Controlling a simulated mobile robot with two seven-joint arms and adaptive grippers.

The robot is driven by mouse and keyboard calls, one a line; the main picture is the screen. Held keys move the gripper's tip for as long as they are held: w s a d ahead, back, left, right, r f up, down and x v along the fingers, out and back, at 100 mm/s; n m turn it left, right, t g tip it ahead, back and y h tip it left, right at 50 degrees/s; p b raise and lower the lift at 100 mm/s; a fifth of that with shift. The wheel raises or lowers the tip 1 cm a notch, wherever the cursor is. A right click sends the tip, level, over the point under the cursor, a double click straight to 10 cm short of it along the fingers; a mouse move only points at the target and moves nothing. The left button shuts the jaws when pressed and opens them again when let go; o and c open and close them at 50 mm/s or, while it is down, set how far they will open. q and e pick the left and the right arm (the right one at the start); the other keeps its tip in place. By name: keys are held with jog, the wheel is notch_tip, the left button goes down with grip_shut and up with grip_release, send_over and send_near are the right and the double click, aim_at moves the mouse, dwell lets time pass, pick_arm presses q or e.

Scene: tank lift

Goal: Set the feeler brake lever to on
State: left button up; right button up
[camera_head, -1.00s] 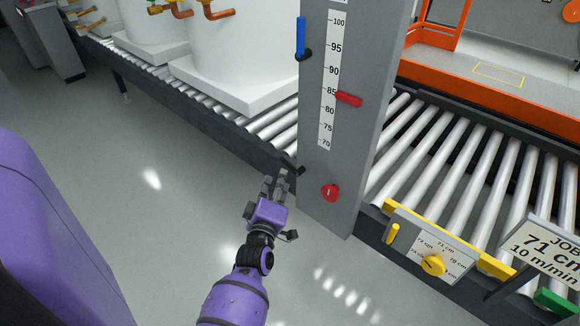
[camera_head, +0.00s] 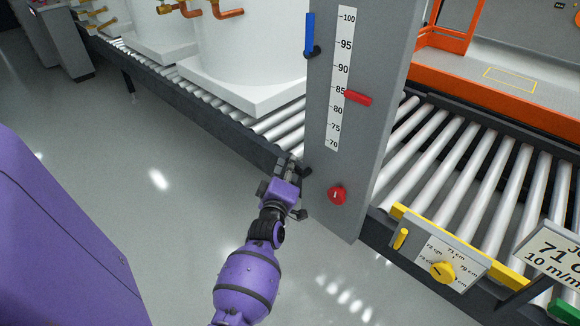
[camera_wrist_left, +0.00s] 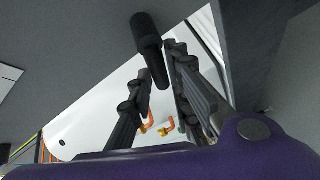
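A grey post (camera_head: 365,120) with a height scale stands right of centre in the head view. A blue lever (camera_head: 309,35) points up on its upper left edge. A short black lever (camera_head: 305,172) sticks out low on its left edge. I see no label naming either as the feeler brake lever. My left gripper (camera_head: 287,165) is open beside the black lever. In the left wrist view, a black rod-like handle (camera_wrist_left: 147,35) reaches between the spread fingers (camera_wrist_left: 160,95); contact cannot be told. My right gripper is out of view.
A red pointer (camera_head: 358,98) sits near 85 on the scale, with a red knob (camera_head: 337,195) below. A roller conveyor (camera_head: 470,165) runs behind the post. A dial panel (camera_head: 440,255) is at lower right. The floor at left (camera_head: 120,150) is clear.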

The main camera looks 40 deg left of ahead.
pick_arm(q)
grip_shut()
